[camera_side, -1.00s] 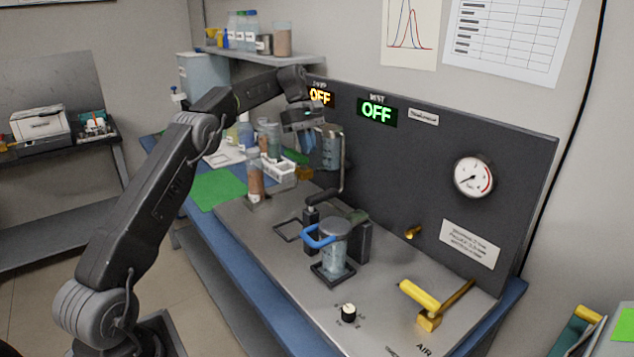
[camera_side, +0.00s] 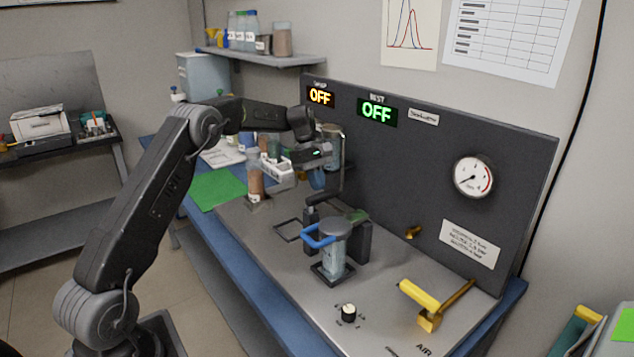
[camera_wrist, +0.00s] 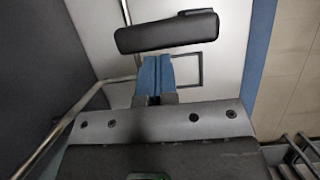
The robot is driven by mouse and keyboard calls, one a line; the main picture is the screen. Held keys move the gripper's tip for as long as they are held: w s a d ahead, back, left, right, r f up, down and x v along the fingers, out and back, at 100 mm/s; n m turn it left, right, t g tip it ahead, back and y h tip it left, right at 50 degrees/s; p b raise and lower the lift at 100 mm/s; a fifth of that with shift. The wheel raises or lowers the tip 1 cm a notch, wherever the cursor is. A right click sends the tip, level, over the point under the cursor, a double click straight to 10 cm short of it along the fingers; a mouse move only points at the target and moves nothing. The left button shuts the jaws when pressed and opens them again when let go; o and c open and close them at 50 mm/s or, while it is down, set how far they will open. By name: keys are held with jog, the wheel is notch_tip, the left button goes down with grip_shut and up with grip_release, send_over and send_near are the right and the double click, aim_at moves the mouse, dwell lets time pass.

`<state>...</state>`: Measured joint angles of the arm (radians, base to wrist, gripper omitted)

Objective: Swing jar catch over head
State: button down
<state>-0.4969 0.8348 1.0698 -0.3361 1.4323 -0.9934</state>
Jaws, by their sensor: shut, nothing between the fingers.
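A clear jar (camera_side: 334,262) stands upright on the bench plate under a round grey head (camera_side: 335,228). A blue U-shaped handle (camera_side: 318,238), which looks like the catch, sticks out to the left of the head. A black-gripped bent lever (camera_side: 325,196) rises just behind it; a black bar (camera_wrist: 165,32), probably its grip, crosses the wrist view. My gripper (camera_side: 317,181) is above and behind the jar, near the lever. Its blue fingertips (camera_wrist: 153,66) are together and empty, pointing down. Whether they touch the bar cannot be told.
A dark back panel (camera_side: 400,160) stands close behind my gripper. A second cylinder (camera_side: 332,148) hangs on it, partly hidden by my gripper. Bottles (camera_side: 255,178) and a white rack stand to the left.

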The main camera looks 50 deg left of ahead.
aim_at(331, 192)
jog(key=shift+w+d+m+g, duration=0.2)
jog(key=shift+d+m+g, duration=0.1)
jog(key=shift+m, duration=0.4)
jog(key=m, duration=0.1)
jog(key=d+m+g, duration=0.1)
jog(key=m, duration=0.1)
jog(key=shift+w+d, duration=0.25)
jog(key=shift+w, duration=0.05)
jog(key=d+m, duration=0.1)
jog(key=m, duration=0.1)
jog(key=d+m+g+y, duration=0.1)
jog(key=m, duration=0.1)
jog(key=shift+d+m+g, duration=0.1)
jog(key=shift+m+g, duration=0.2)
jog(key=m, duration=0.1)
jog(key=d+m+y, duration=0.1)
jog(key=m, duration=0.1)
jog(key=d+m, duration=0.1)
jog(key=shift+s+m+g+y, duration=0.3)
jog(key=shift+s+g+y, duration=0.05)
jog(key=shift+g+y, duration=0.05)
jog(key=shift+s+d+m+y, duration=0.3)
jog(key=shift+m, duration=0.5)
jog(key=shift+s+d+m+y, duration=0.25)
jog(key=shift+d+m+y, duration=0.05)
jog(key=shift+m, duration=0.5)
jog(key=shift+s+d+m+y, duration=0.3)
jog(key=shift+m, duration=0.5)
